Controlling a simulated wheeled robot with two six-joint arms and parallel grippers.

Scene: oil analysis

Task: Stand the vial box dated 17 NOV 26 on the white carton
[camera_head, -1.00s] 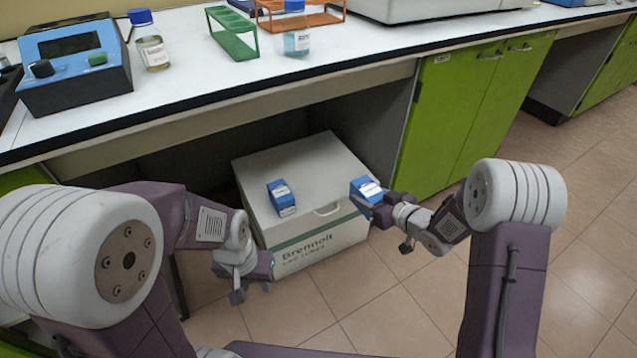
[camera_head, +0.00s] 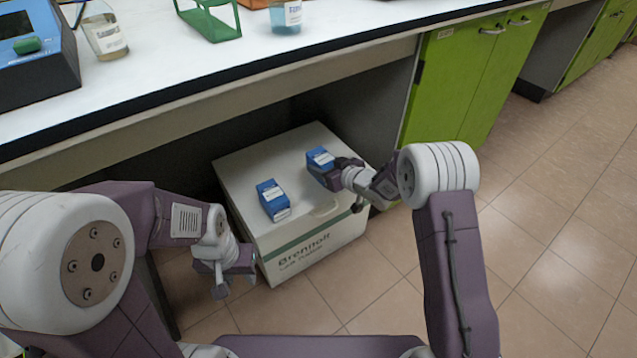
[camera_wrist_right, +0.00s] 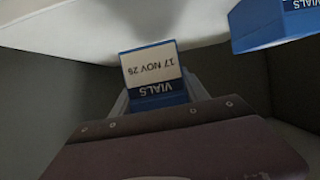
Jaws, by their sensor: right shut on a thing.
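The white carton (camera_head: 255,165) stands on the floor under the bench. My right gripper (camera_head: 322,172) is shut on a blue vial box (camera_head: 319,155) over the carton's top, towards its right rear. I cannot tell whether this box touches the carton. A second blue vial box (camera_head: 272,195) rests on the carton's top to the left; part of it shows in the right wrist view (camera_wrist_right: 270,22). My left gripper (camera_head: 236,284) is open and empty, left of the carton's front.
The white bench top (camera_head: 160,75) overhangs the carton's rear. On it are a blue instrument (camera_head: 35,60), a glass bottle (camera_head: 105,35), a green rack (camera_head: 210,18) and a bottle of blue liquid (camera_head: 286,16). Green cabinets (camera_head: 465,80) stand right of the carton.

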